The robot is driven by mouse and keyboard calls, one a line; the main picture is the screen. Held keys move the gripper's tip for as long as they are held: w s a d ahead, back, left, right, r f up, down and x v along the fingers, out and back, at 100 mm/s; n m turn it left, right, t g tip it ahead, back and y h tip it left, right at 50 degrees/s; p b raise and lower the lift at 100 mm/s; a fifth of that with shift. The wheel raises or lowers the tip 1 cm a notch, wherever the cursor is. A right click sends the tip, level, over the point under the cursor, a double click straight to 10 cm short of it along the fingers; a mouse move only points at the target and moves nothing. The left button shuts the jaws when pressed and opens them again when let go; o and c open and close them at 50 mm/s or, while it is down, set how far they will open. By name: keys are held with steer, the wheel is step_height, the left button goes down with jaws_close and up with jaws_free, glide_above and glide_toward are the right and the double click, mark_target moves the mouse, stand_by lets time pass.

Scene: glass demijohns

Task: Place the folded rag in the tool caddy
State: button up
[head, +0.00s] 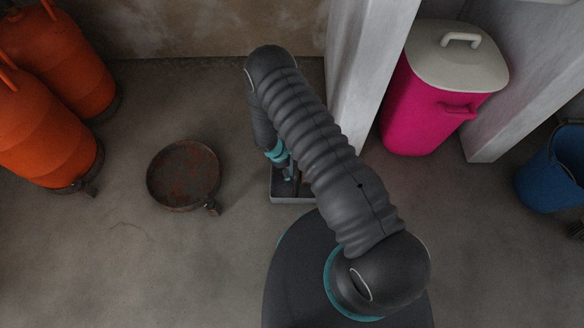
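A small grey open-topped box, which looks like the tool caddy (292,200), sits on the floor near the middle of the head view. My arm covers its right and upper parts. My gripper (289,177) points down over the box, just below a teal ring on my wrist. It is small, dark and partly behind my arm, so its fingers cannot be made out. I cannot see the folded rag; it may be hidden by my arm or gripper. The box's contents are too dark to tell.
A round rusty pan (184,174) lies left of the box. Orange gas cylinders (60,60) stand at upper left. A white partition (365,75), a pink lidded bin (425,110) and a blue bucket (553,170) are on the right. The floor at lower left is clear.

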steer(key=shift+r+p, duration=0.2)
steer(key=shift+p, duration=0.1)
steer(key=v, duration=1.2)
steer(key=w+d+r+m+t+y, duration=0.1)
steer(key=d+r+m, duration=0.2)
steer(key=r, duration=0.9)
steer(key=d+r+m+y, duration=0.1)
steer(key=d+r+m, duration=0.25)
steer(key=r, duration=0.75)
steer(key=w+d+r+m+t, duration=0.1)
steer(key=d+r+m, duration=0.15)
steer(key=r, duration=0.95)
steer(key=s+d+r+m+t+y, duration=0.1)
steer(key=s+d+r+m, duration=0.1)
steer(key=s+d+r, duration=0.4)
steer(key=s+d+r+m+y, duration=0.1)
steer(key=s+r+m, duration=0.1)
steer(key=s+r, duration=0.35)
steer(key=s+d+r+m+t, duration=0.2)
steer(key=s+r, duration=0.5)
steer(key=s, duration=0.4)
steer(key=d+m, duration=0.1)
steer(key=m, duration=0.1)
steer(key=shift+s+m+t+y, duration=0.3)
steer(key=shift+s+t, duration=0.05)
steer(key=shift+t, duration=0.05)
